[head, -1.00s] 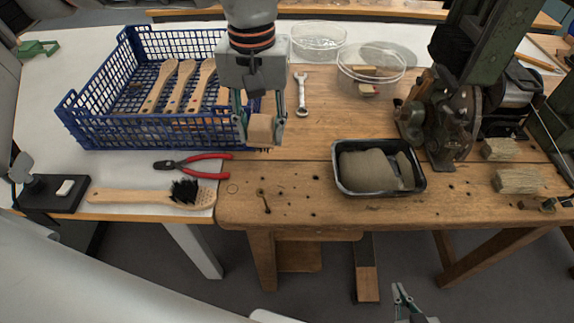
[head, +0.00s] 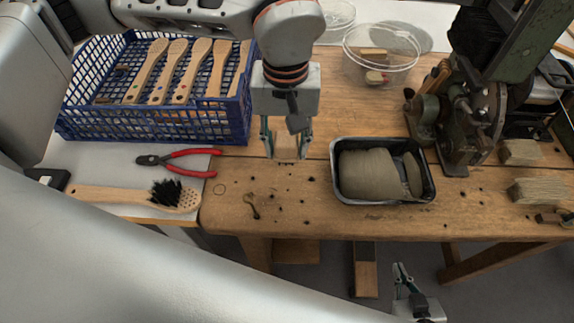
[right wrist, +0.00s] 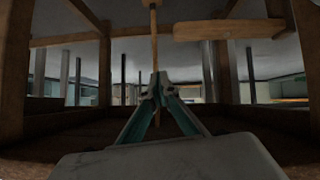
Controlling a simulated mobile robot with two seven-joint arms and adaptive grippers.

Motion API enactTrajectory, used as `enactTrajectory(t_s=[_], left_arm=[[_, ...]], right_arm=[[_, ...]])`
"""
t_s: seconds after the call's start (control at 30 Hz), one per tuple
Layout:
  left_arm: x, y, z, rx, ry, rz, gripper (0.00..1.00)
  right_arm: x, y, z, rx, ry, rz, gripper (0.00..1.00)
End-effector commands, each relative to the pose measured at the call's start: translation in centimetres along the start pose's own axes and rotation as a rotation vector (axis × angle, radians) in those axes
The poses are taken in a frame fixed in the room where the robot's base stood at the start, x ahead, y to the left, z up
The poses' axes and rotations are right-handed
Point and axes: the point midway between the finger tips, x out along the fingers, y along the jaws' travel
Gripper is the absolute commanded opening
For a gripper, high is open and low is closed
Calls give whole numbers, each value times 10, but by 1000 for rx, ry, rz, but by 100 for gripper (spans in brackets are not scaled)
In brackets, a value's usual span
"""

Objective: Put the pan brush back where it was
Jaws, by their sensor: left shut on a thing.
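My left gripper (head: 287,147) is over the middle of the wooden bench, pointing down. It is shut on a pale wooden block (head: 287,153), which blends with the bench top behind it. No bristles show on this block, and I cannot tell whether it is the pan brush or whether it touches the bench. A long-handled brush with black bristles (head: 100,194) lies on the white surface at the left, its bristles up. My right gripper (head: 402,280) is low, in front of the bench; its fingertips meet in the right wrist view (right wrist: 157,82).
A blue crate (head: 150,128) holds several wooden handles. Red pliers (head: 190,153) lie before it. A black tray (head: 338,190) with a grey-brown mass stands right of my left gripper. Clear bowls (head: 382,62) and a dark machine (head: 470,115) stand farther back and right.

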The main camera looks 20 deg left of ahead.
Motion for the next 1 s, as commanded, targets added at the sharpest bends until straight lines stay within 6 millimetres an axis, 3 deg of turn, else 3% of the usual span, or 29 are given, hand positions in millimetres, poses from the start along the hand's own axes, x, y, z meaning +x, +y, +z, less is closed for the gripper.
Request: enactTrajectory(t_s=[0.1,0.37,0.63,1.0], left_arm=[[24,0,0,-1,-3,-1,15],[42,0,0,0,0,0,15],[78,0,1,0,-3,-1,15],[82,0,-1,0,1,0,15]], right_arm=[[1,0,2,-2,-2,1,0],[2,0,3,-3,-2,2,0],[3,0,6,-6,-5,2,0],[4,3,0,-7,6,6,0]])
